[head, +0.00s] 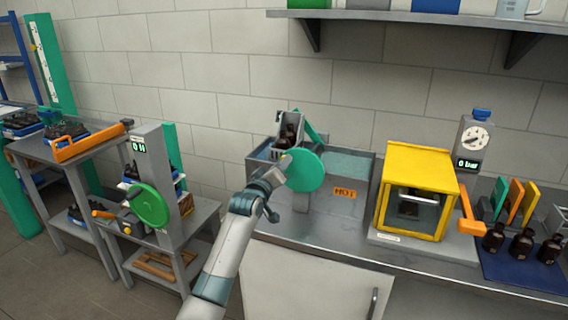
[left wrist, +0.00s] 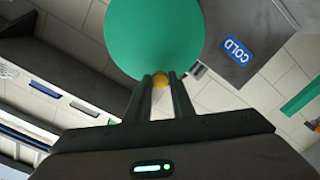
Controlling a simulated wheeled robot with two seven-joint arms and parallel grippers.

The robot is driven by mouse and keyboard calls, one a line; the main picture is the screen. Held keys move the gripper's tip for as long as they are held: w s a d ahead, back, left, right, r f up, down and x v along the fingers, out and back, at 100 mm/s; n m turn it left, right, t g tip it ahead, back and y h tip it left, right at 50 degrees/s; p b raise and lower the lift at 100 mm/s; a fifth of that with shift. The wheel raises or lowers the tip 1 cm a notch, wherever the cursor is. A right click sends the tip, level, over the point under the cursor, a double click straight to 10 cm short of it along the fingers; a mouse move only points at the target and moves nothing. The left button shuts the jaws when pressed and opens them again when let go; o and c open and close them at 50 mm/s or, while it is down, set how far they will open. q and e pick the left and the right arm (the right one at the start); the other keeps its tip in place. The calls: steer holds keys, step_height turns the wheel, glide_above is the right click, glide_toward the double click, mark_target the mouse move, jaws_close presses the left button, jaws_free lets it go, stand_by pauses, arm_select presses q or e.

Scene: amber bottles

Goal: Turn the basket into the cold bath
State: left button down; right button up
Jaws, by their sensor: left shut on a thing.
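The grey basket (head: 276,128) with brown bottles (head: 290,131) in it hangs above the left part of the two-part bath, partly hidden behind the green disc (head: 308,172). I cannot tell how far down it reaches. A HOT label (head: 345,193) is on the right bath (head: 347,165); a COLD label (left wrist: 236,50) shows in the left wrist view. The left bath (head: 257,152) shows a blue inner edge. My left gripper (head: 281,168) is shut on the small yellow knob (left wrist: 160,80) at the disc's edge. The knob also shows in the head view (head: 285,158).
A yellow-framed box (head: 417,150) with an orange handle stands right of the bath. Brown bottles (head: 521,245) stand on a blue mat at the far right. A cart with another green wheel (head: 149,205) stands at the left. A shelf (head: 420,16) overhangs the counter.

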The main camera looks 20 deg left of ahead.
arm_select(q)
steer(key=shift+a+f+n+p, duration=0.3)
steer(key=shift+f+n, duration=0.55)
steer(key=shift+n, duration=0.9)
steer(key=shift+a+f+n+p, duration=0.2)
steer(key=shift+a+f+n, duration=0.25)
steer(key=shift+f+n, duration=0.85)
steer(key=shift+a+f+n+p, duration=0.25)
steer(key=shift+a+f+n, duration=0.15)
steer(key=shift+n, duration=1.75)
steer(key=shift+f, duration=0.2)
steer(key=c, duration=1.5)
jaws_free()
steer(key=shift+c, duration=0.2)
steer(key=shift+s, duration=0.15)
steer(key=s+b, duration=0.3)
steer(key=s, duration=1.4)
steer(key=shift+a, duration=0.25)
